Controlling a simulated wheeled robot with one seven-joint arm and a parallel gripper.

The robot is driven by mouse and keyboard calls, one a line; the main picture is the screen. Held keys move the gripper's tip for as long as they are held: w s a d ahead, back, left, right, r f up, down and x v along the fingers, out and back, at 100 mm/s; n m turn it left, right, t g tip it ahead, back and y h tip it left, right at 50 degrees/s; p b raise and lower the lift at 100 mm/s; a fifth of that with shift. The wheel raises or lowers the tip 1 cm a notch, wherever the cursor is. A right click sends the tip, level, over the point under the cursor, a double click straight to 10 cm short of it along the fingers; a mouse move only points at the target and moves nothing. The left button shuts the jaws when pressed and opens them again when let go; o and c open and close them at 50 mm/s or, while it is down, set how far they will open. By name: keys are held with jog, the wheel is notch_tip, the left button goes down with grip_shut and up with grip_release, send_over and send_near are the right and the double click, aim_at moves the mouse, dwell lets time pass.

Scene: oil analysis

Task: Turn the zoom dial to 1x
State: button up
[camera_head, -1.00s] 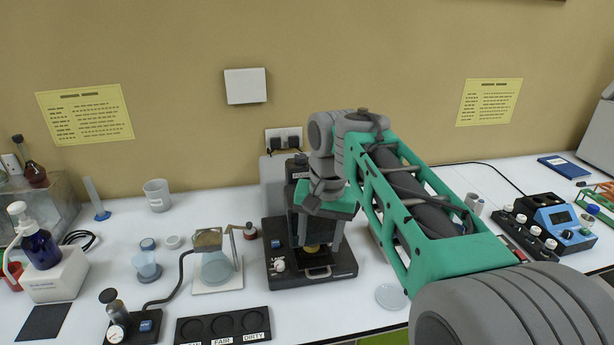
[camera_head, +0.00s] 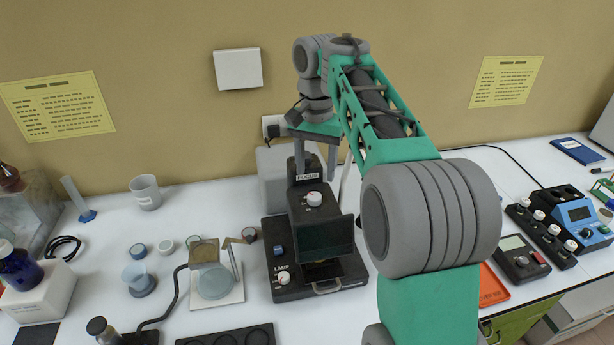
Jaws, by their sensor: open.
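The black microscope (camera_head: 322,235) stands on the white bench near the middle of the view. A small round white dial (camera_head: 314,199) sits on the front of its head, below the FOCUS label. I cannot read a scale or setting on it. A second white dial (camera_head: 283,279) is on the base under the LAMP label. My gripper (camera_head: 315,162) is open and empty, fingers pointing down, above and behind the white dial in the picture. It appears apart from that dial. The microscope's upper column shows between the fingers.
An orange tray (camera_head: 492,287) and a meter (camera_head: 521,258) stand to the right. My arm hides the bench just right of the microscope.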

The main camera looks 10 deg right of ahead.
aim_at(315, 196)
jog(key=shift+w+f, duration=0.15)
jog(key=shift+w, duration=0.05)
notch_tip(315, 196, down, 7)
jog(key=b, duration=0.7)
jog(key=shift+s+a+f, duration=0.1)
jog(key=shift+f, duration=0.1)
jog(key=shift+r, duration=0.1)
jog(key=shift+c, duration=0.4)
grip_shut()
